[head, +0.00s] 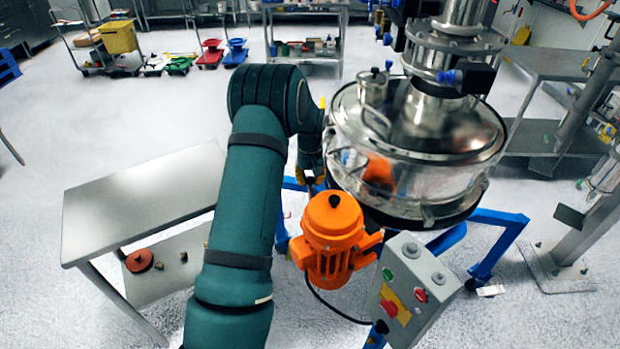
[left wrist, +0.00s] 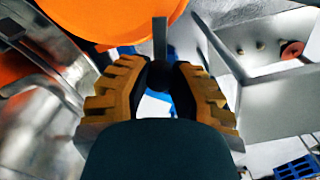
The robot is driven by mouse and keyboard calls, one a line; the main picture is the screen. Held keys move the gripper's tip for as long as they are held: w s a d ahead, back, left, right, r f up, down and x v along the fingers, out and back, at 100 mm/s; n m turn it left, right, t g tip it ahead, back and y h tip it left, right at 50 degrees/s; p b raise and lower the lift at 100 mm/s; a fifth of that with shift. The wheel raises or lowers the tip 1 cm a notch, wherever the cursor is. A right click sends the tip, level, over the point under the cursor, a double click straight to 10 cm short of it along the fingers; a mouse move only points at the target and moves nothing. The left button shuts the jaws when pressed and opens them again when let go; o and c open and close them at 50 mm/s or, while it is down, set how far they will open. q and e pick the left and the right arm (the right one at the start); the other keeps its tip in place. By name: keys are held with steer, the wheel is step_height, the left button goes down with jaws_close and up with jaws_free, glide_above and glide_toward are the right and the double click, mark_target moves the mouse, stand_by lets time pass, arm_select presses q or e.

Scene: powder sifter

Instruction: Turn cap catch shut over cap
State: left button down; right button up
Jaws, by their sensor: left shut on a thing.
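The powder sifter (head: 415,150) is a round steel and clear-walled vessel on a blue frame. A small steel cap-like cylinder (head: 373,88) with a dark knob stands on the left of its lid. My left gripper (head: 311,183) is low beside the sifter's left side, above the orange motor. In the left wrist view my left gripper (left wrist: 160,75) has its ribbed yellow fingers closed around a dark round knob (left wrist: 158,83) on a thin grey bar (left wrist: 160,38). I cannot tell for sure whether this is the cap catch. My right gripper is out of view.
The orange motor (head: 333,225) sits just below my left gripper, with a grey control box (head: 410,285) to its right. A steel table (head: 140,205) stands left of my arm, with a red-brown round part (head: 139,260) on its lower shelf. Open floor lies behind.

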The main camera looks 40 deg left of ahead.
mark_target(310, 178)
arm_select(q)
steer(key=shift+n, duration=0.4)
steer(key=c, duration=0.7)
jaws_free()
steer(key=shift+c, duration=0.2)
step_height(310, 178, up, 12)
stand_by(0.4)
